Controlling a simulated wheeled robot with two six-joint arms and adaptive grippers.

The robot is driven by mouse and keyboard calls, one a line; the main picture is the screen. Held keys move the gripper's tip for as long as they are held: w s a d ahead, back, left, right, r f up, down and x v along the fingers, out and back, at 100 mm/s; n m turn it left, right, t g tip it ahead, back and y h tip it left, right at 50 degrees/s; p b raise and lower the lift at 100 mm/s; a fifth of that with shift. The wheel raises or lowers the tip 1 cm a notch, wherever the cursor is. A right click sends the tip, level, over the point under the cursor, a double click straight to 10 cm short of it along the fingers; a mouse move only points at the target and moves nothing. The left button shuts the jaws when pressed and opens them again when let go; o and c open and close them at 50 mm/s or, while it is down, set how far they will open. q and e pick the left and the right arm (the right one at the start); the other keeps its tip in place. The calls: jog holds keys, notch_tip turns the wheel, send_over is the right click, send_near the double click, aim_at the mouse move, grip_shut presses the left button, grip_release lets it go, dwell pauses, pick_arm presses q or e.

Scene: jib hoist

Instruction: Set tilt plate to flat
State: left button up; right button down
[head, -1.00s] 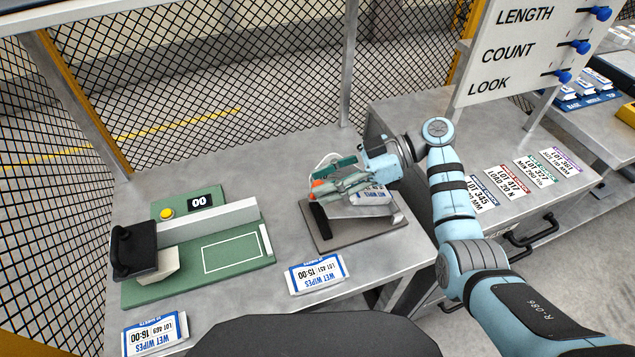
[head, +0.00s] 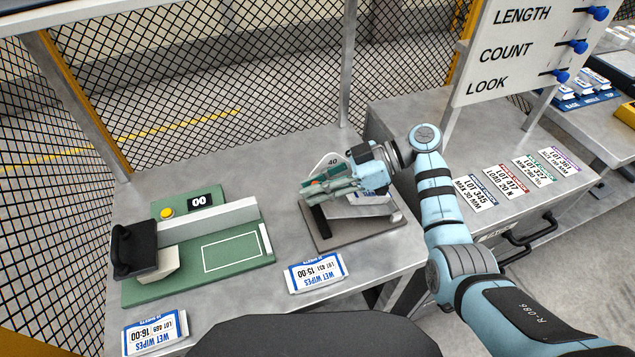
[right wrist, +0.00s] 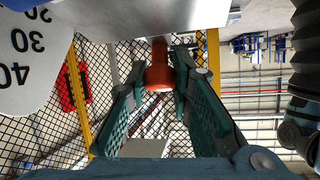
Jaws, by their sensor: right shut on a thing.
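The tilt plate (head: 368,211) is a light grey plate on a dark grey base (head: 349,237) on the table. It looks tilted, but its exact angle is hard to tell behind my gripper. A white scale (head: 332,161) with the number 40 stands behind it; in the right wrist view the scale (right wrist: 22,58) shows several numbers. My right gripper (head: 324,188) is at the plate's left side, shut on an orange knob, which shows between the fingers in the right wrist view (right wrist: 158,74). A blue-and-white label (head: 372,197) shows at the plate, partly hidden. My left gripper is out of view.
A green fixture (head: 200,260) with a black handle (head: 134,250), a yellow button and a counter reading 00 stands at left. Wet wipes packs (head: 315,272) lie along the front edge. Label cards lie on the right table, under a sign (head: 520,50) with blue knobs. Mesh fencing stands behind.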

jog(key=a+f+p, duration=0.1)
jog(key=f+h+p, duration=0.1)
jog(key=f, duration=0.1)
jog(key=s+a+f+h+p, duration=0.1)
jog(key=p, duration=0.1)
jog(key=shift+a+f, duration=0.2)
jog(key=shift+a, duration=0.1)
notch_tip(320, 180, down, 4)
jog(key=shift+s+a+n+t+h+p, duration=0.15)
jog(key=shift+n+t+h+p, duration=0.25)
jog(key=shift+h, duration=0.6)
jog(key=shift+s+f, duration=0.1)
jog(key=shift+f, duration=0.25)
jog(key=c, duration=1.7)
grip_release()
jog(key=shift+o, duration=1.4)
jog(key=shift+w+a, duration=0.15)
jog(key=shift+w, duration=0.05)
jog(key=shift+r, duration=0.1)
